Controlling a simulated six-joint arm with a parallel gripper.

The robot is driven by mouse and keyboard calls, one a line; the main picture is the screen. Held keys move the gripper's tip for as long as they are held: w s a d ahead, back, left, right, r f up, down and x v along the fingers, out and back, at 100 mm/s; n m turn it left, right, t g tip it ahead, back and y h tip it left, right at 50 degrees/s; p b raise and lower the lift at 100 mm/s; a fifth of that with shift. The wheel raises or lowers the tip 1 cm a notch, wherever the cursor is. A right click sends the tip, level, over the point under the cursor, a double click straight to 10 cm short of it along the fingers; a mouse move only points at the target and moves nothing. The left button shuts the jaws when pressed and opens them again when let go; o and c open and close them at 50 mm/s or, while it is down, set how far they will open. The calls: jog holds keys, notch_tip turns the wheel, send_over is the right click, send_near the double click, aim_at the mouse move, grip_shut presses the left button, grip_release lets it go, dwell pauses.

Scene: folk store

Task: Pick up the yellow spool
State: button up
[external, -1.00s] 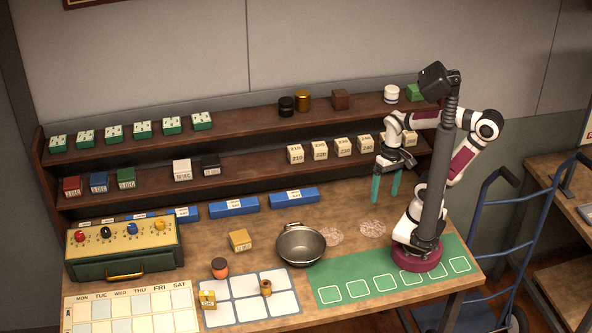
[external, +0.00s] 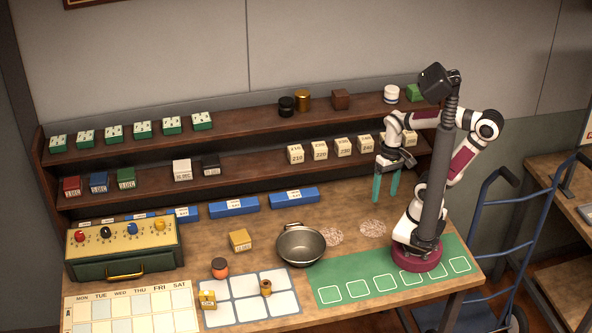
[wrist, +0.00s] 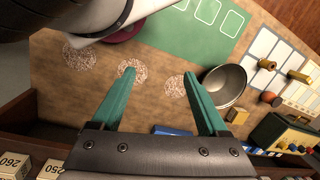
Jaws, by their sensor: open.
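A yellow spool-like piece (external: 160,226) sits at the right end of a row on the yellow-topped green box (external: 122,266) at the left of the table. Red (external: 79,236), black (external: 106,233) and blue (external: 130,230) pieces stand beside it. A brass-brown spool-shaped piece (external: 266,288) stands upright on the white-celled mat (external: 285,303). My gripper (external: 385,188) is open and empty above the right side of the table, far from both.
A metal bowl (external: 301,245) lies between my gripper and the box. A yellow block (external: 240,240), an orange jar (external: 220,270) and a yellow tagged block (external: 207,299) stand near. Shelves (external: 250,176) with small boxes line the back. A green mat (external: 390,280) lies in front.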

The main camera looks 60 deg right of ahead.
jog(key=w+f+g+h, duration=0.1)
jog(key=w+f+h, duration=0.1)
jog(key=w+h, duration=0.4)
jog(key=n+t+y, duration=0.4)
jog(key=n+t, duration=0.2)
jog(key=t, duration=0.9)
send_near(263, 283)
jog(key=x, duration=0.9)
jog(key=shift+w+d+f, duration=0.1)
jog(key=shift+w+f, duration=0.05)
jog(key=shift+f, duration=0.15)
grip_shut()
